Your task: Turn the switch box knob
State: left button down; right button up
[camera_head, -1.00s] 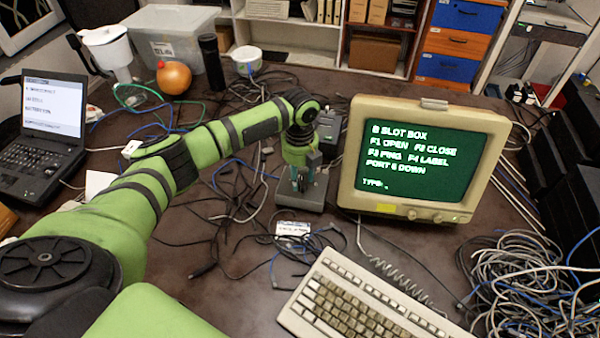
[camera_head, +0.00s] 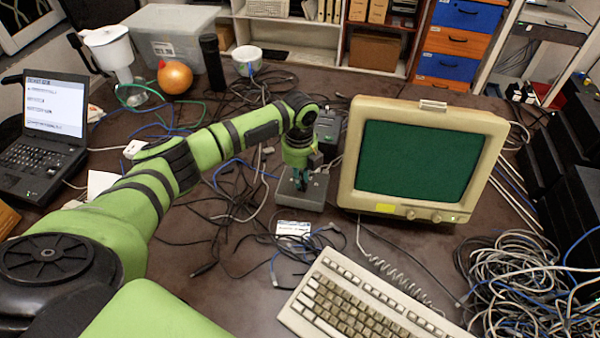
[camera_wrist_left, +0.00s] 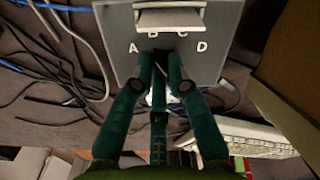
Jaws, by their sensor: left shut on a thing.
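The grey switch box (camera_head: 316,192) sits on the desk left of the monitor. In the left wrist view the switch box (camera_wrist_left: 116,62) shows a face lettered A, B, C and D. My left gripper (camera_head: 301,182) reaches down onto this box. In the left wrist view the left gripper (camera_wrist_left: 160,62) has its teal fingers close together just below the letters B and C, shut on the knob. The knob is hidden between the fingertips, so its pointing direction cannot be told. My right gripper is in neither view.
A beige monitor (camera_head: 349,190) with a blank green screen stands close right of the box. A keyboard (camera_head: 352,299) lies in front, with a small card (camera_head: 293,228) behind it. Loose cables (camera_head: 520,275) cover much of the desk. A laptop (camera_head: 47,125) stands at left.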

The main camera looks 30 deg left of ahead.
pick_arm(q)
jog(key=n+p, duration=0.3)
jog(key=shift+s+r+n, duration=0.2)
jog(key=shift+n, duration=0.1)
jog(key=shift+s+f+n+p, duration=0.1)
jog(key=shift+f+n+p, duration=0.05)
jog(key=shift+n+p, duration=1.5)
jog(key=shift+n, duration=0.25)
jog(key=c, duration=1.2)
grip_release()
notch_tip(320, 180, up, 12)
